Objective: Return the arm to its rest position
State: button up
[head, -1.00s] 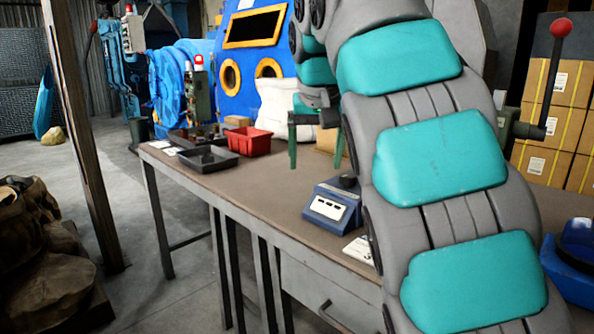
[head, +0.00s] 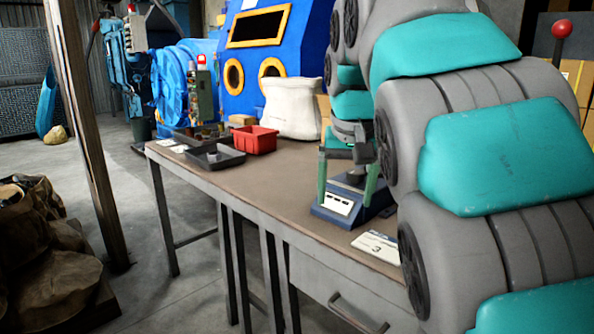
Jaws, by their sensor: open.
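My arm, with grey links and teal pads, fills the right side of the head view. My gripper (head: 345,190) hangs at its end with two green fingers spread apart and nothing seen between them but the device behind or below. It is over or in front of the blue device (head: 338,206) with a white front panel on the workbench. I cannot tell whether the fingers touch the device. The arm hides the right part of the bench.
The brown workbench (head: 275,185) carries a red bin (head: 254,140), dark trays (head: 215,157), a white sack (head: 292,108) and a card marked 3 (head: 377,245). A large blue machine (head: 270,70) stands behind. A post (head: 85,130) and brown sacks (head: 35,235) are at left.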

jog(key=s+d+f+g, duration=0.2)
jog(key=s+d+f, duration=0.1)
jog(key=s+f, duration=1.1)
jog(key=s+d+f+n+g, duration=0.1)
jog(key=s+d+f+g, duration=0.2)
jog(key=s+f, duration=1.1)
jog(key=s, duration=0.3)
jog(key=shift+s+d, duration=0.25)
jog(key=shift+s, duration=0.1)
